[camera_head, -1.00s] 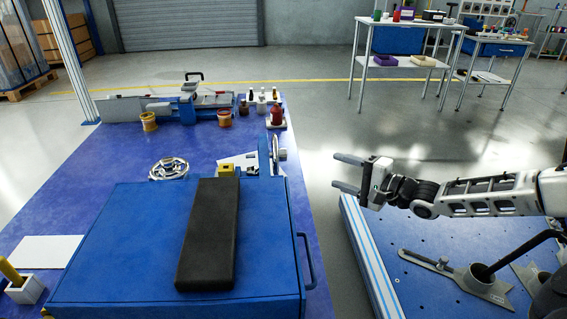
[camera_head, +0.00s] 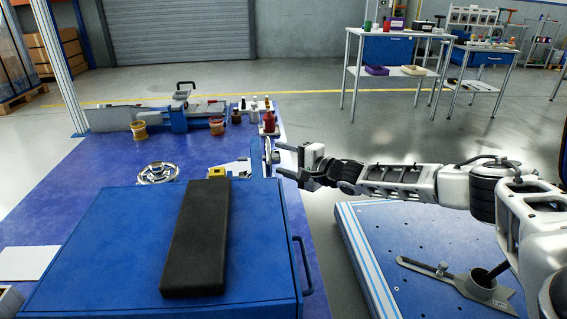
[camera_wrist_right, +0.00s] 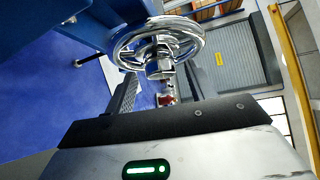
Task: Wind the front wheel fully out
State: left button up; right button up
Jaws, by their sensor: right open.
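A chrome handwheel (camera_head: 268,150) shows nearly edge-on in the head view, at the right side of the blue bench. A chrome spoked wheel (camera_wrist_right: 158,24) also shows in the right wrist view, close ahead of the gripper. A second chrome handwheel (camera_head: 157,173) faces up behind the blue box. I cannot tell from the frames which wheel is the front one. My right gripper (camera_head: 279,159) is open and empty, its fingers pointing left at the edge-on wheel. Its fingertips look very near the rim; contact cannot be told. My left gripper is out of view.
A blue box (camera_head: 110,240) with a black pad (camera_head: 197,240) stands in front, with a handle (camera_head: 302,265) on its right. A red bottle (camera_head: 269,122) and small containers stand behind the wheel. A blue perforated platform (camera_head: 400,240) lies below my right arm.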

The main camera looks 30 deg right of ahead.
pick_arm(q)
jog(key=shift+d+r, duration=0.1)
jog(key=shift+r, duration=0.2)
pick_arm(e)
jog(key=shift+w+a, duration=0.1)
jog(key=shift+w, duration=0.15)
jog(key=c, duration=1)
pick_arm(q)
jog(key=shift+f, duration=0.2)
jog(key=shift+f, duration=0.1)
pick_arm(e)
jog(key=shift+o, duration=0.2)
jog(key=shift+f, duration=0.15)
